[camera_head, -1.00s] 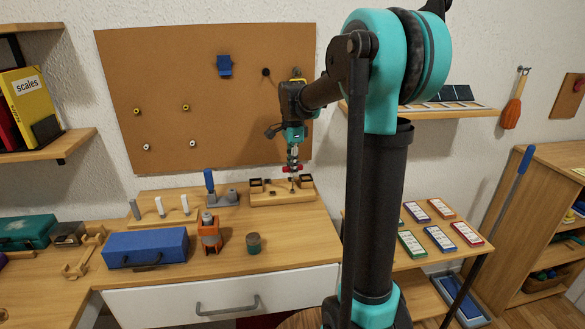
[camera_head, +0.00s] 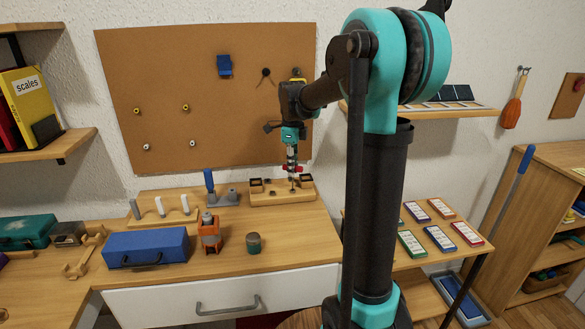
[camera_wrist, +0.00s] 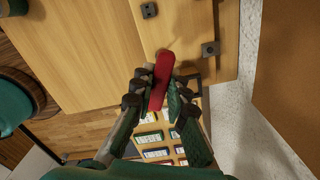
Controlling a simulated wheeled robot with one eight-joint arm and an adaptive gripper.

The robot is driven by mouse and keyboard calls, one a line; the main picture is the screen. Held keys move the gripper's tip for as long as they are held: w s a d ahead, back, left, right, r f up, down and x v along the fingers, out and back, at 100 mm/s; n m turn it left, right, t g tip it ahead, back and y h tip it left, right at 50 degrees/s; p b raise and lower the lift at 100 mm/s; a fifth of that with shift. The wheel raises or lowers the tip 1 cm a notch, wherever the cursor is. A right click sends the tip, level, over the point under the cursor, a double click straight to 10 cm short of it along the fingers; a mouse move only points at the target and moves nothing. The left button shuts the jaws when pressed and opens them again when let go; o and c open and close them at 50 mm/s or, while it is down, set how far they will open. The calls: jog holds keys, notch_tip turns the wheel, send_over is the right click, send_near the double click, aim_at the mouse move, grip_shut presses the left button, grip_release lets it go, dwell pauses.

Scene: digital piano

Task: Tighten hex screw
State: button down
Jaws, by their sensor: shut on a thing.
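My gripper (camera_head: 291,163) is above the wooden block (camera_head: 262,198) at the back of the bench. It is shut on a red-handled tool (camera_head: 291,168). In the wrist view the red handle (camera_wrist: 162,78) lies between the dark green fingers of my gripper (camera_wrist: 157,92). In the head view a thin dark shaft seems to run down from the tool to the block. The hex screw is too small to make out, so I cannot tell whether the tool touches it.
A blue-handled tool in a grey holder (camera_head: 229,197) stands left of the block. Nearer are an orange stand (camera_head: 210,236), a dark round tin (camera_head: 253,243) and a blue case (camera_head: 147,247). A corkboard (camera_head: 190,110) is behind. The bench's front right is clear.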

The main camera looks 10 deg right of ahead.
jog(key=shift+r, duration=0.7)
dwell(0.7)
jog(key=shift+r, duration=2.45)
